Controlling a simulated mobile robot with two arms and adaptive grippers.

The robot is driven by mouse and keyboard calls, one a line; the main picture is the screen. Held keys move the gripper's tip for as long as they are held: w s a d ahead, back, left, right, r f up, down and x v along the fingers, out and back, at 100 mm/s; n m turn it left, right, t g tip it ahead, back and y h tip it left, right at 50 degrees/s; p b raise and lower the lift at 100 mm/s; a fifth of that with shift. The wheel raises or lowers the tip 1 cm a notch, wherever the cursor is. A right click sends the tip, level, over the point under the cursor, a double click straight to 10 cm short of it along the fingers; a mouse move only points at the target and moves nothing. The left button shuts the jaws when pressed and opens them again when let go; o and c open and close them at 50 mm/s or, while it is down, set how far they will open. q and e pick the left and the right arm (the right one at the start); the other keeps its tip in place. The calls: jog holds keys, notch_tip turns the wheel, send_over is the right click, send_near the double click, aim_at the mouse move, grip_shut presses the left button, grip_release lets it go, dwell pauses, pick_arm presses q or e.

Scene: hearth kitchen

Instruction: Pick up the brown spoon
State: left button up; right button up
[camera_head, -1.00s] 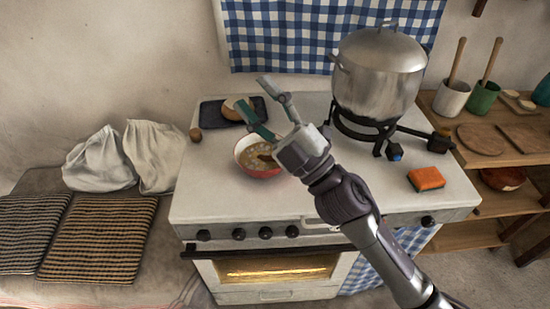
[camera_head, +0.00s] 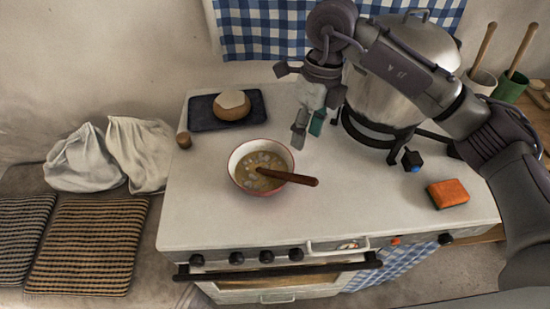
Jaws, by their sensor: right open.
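The brown spoon (camera_head: 291,177) rests in a bowl (camera_head: 238,158) of soup, white inside and red outside, on the white stove top. Its handle leans over the bowl's right rim and points right. My right gripper (camera_head: 308,133) is above the stove, to the right of and behind the bowl, pointing down, with its fingers apart and nothing between them. It is apart from the spoon. My left gripper is not in view.
A large metal pot (camera_head: 388,90) on a black burner stands behind my right arm. An orange sponge (camera_head: 448,193) lies at the stove's right. A dark tray (camera_head: 200,118) with a round loaf (camera_head: 232,106) is behind the bowl. The stove's front is clear.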

jog(key=p, duration=0.2)
send_over(296, 176)
jog(key=d, duration=0.1)
notch_tip(296, 176, down, 6)
jog(key=shift+r, duration=0.2)
jog(key=f, duration=0.2)
jog(key=f+p, duration=0.1)
jog(key=shift+w+a, duration=0.15)
jog(key=shift+a, duration=0.1)
jog(key=f, duration=0.1)
jog(key=f+p, duration=0.1)
jog(key=f, duration=0.1)
jog(key=shift+a+f, duration=0.2)
jog(key=shift+a, duration=0.05)
jog(key=shift+f, duration=0.25)
grip_shut()
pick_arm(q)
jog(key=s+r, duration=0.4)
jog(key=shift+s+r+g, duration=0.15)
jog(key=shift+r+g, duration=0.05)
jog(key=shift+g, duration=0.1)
